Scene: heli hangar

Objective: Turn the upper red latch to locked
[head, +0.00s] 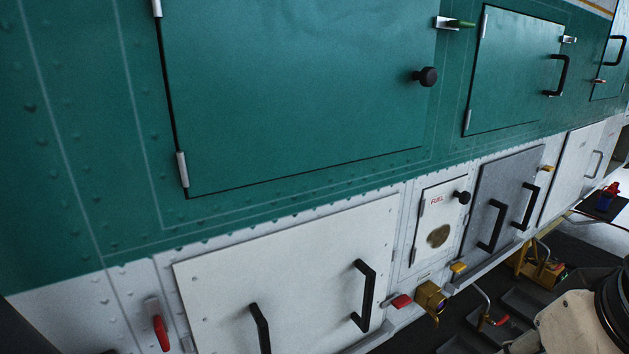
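Two red latches show in the head view, low on the white band of the aircraft side. One red latch (160,332) is at the lower left, on a light plate beside the large white panel (290,260); its handle hangs down, nearly upright. The other red latch (401,301) lies about sideways near the panel's lower right corner, next to a brass fitting. The left one appears closer to the green-white seam, but I cannot tell for sure which is the upper one. My gripper is out of view; only part of my arm shows at the lower right.
Green hatches (300,90) with a black knob and handles fill the upper side. A FUEL door (437,228) and a grey door (505,195) stand right of the white panel. The brass fitting (431,298) sticks out below. A yellow tool stand (540,265) is on the floor.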

